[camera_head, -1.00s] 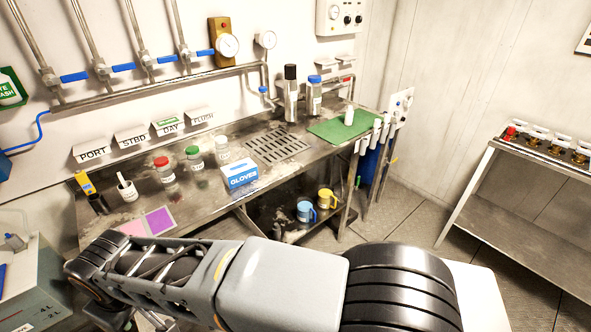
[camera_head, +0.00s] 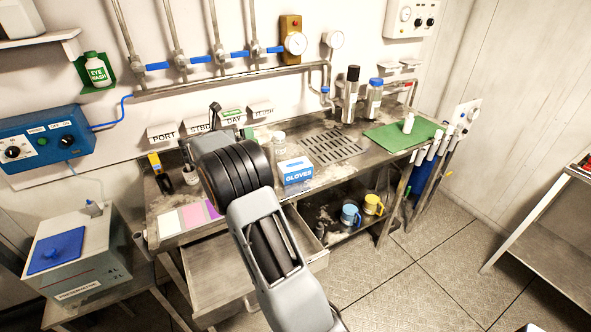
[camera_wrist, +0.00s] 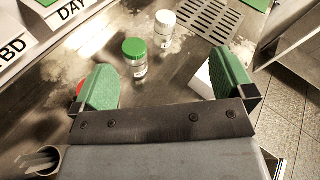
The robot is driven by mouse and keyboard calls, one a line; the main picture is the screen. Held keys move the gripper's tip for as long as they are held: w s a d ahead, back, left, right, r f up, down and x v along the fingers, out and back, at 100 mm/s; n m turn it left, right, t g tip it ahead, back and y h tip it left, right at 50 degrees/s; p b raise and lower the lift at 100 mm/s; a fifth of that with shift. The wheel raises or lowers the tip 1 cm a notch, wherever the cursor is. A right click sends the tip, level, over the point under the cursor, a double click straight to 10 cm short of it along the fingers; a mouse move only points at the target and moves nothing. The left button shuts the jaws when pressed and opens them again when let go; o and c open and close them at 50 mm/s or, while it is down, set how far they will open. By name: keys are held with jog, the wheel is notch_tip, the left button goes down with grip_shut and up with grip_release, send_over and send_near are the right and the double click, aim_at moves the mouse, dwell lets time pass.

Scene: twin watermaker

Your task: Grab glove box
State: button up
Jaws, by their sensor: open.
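The glove box (camera_head: 295,171) is a blue and white carton marked "GLOVES", standing on the front part of the steel bench, right of my arm in the head view. In the wrist view a white part of what looks like the box (camera_wrist: 203,75) shows beside the right finger, which hides the rest. My gripper (camera_wrist: 165,88) is open, with green finger pads wide apart and nothing held between them. In the head view my own arm hides the gripper. The gripper is over the bench, left of the box.
A green-capped bottle (camera_wrist: 135,57) and a white-capped bottle (camera_wrist: 163,33) stand on the bench ahead of the fingers. A red cap is partly hidden by the left finger. An open drawer (camera_head: 205,285) juts out below. A drain grate (camera_head: 334,146) lies right of the box.

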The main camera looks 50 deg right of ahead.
jog(key=s+d+f+m+g+y, duration=0.25)
jog(key=s+f+m+g, duration=0.35)
jog(key=f+m+g, duration=0.4)
jog(key=m+p, duration=0.1)
jog(key=p, duration=0.1)
send_near(292, 165)
jog(key=x, duration=0.3)
jog(key=shift+s+a+h, duration=0.1)
jog(key=shift+s+h, duration=0.1)
jog(key=shift+h, duration=0.05)
jog(key=shift+t, duration=0.4)
jog(key=shift+p+x, duration=1.35)
jog(key=shift+x, duration=1.75)
jog(key=shift+a+f, duration=0.1)
jog(key=shift+f, duration=0.05)
jog(key=shift+c, duration=0.4)
jog(key=c, duration=0.9)
jog(key=shift+c, duration=0.2)
